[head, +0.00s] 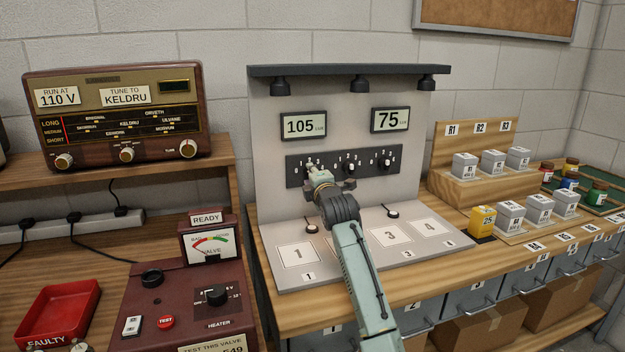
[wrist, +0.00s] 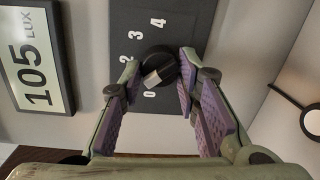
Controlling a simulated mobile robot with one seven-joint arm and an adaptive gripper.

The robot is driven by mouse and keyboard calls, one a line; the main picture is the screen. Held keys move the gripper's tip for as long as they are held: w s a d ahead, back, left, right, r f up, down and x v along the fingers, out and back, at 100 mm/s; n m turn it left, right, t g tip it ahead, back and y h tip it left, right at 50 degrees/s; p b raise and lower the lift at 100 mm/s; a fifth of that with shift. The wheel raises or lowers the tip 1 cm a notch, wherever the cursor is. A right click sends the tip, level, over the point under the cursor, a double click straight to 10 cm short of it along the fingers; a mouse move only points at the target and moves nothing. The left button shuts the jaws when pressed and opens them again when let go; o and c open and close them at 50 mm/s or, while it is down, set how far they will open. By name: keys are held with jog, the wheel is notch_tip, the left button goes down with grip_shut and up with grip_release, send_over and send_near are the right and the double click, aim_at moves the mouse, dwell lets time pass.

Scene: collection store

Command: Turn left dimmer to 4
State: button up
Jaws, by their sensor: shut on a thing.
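The left dimmer is a black round knob with a pale pointer bar (wrist: 158,75), on a dark scale strip (wrist: 124,20) with 0, 2, 3 and 4 readable. The pale bar lies towards the low end, near the 0; the 1 is not visible. My gripper (wrist: 156,76) is shut on this knob, one finger on each side.
Two more dimmers, the middle (head: 350,166) and the right (head: 387,164), sit right of my gripper. The right display (head: 390,120) reads 75. A lamp hood (head: 350,71) overhangs the panel.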

jog(key=m+y, duration=0.1)
jog(key=m, duration=1.3)
jog(key=m+y+b, duration=0.1)
jog(key=m, duration=0.6)
jog(key=shift+w+d+r+m+g+y, duration=0.1)
jog(key=shift+d+m+g+y, duration=0.2)
jog(key=shift+d+m, duration=0.1)
dwell(0.4)
jog(key=o, duration=1.2)
jog(key=shift+c, duration=0.2)
